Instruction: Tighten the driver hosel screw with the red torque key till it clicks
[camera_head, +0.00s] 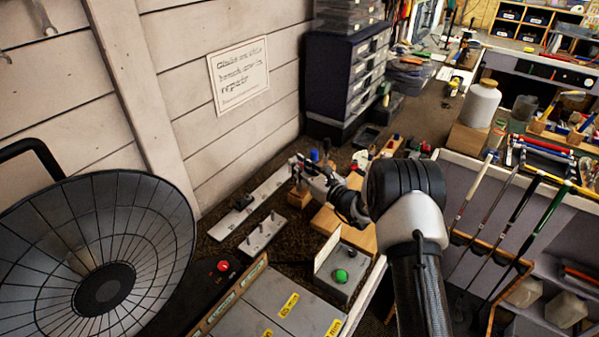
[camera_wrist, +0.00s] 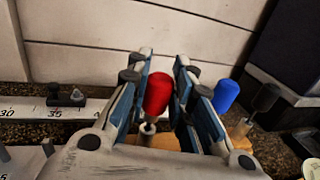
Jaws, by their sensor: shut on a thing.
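The red torque key (camera_wrist: 158,92) stands between the two fingers of my gripper (camera_wrist: 163,66) in the wrist view, with its red handle up. A silver part shows below the handle. My gripper is shut on the red key. A blue-handled tool (camera_wrist: 226,96) stands just right of the fingers, apart from the red key. In the head view my gripper (camera_head: 308,168) is over the bench near the wall, by a small wooden block (camera_head: 299,197). The blue handle (camera_head: 314,155) shows there too. I cannot make out the driver head or its hosel screw.
A ruler strip (camera_wrist: 75,107) runs along the wall. A grey box with a green button (camera_head: 341,276) and a red button (camera_head: 223,266) are nearer. A drawer cabinet (camera_head: 340,85) stands behind, and a rack of clubs (camera_head: 490,240) is at right. A round ribbed dish (camera_head: 150,235) fills the left.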

